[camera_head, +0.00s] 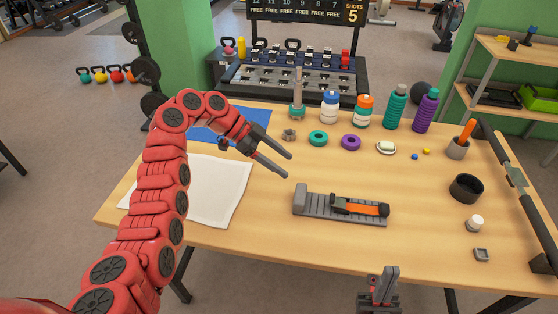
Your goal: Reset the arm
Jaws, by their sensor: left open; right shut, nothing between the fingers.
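My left arm reaches in from the left, and its gripper (276,160) is open and empty. It hangs over the table (260,265), above and beside the white towel (217,192), with its fingers pointing right and toward the front. My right gripper (389,272) shows at the bottom edge of the view, in front of the table's near edge. Its fingers point up, shut together, with nothing between them. Most of my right arm is out of view.
A grey rail with an orange-handled tool (366,209) lies mid-table. Rings, bottles and a post stand along the back. The front middle tabletop is clear.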

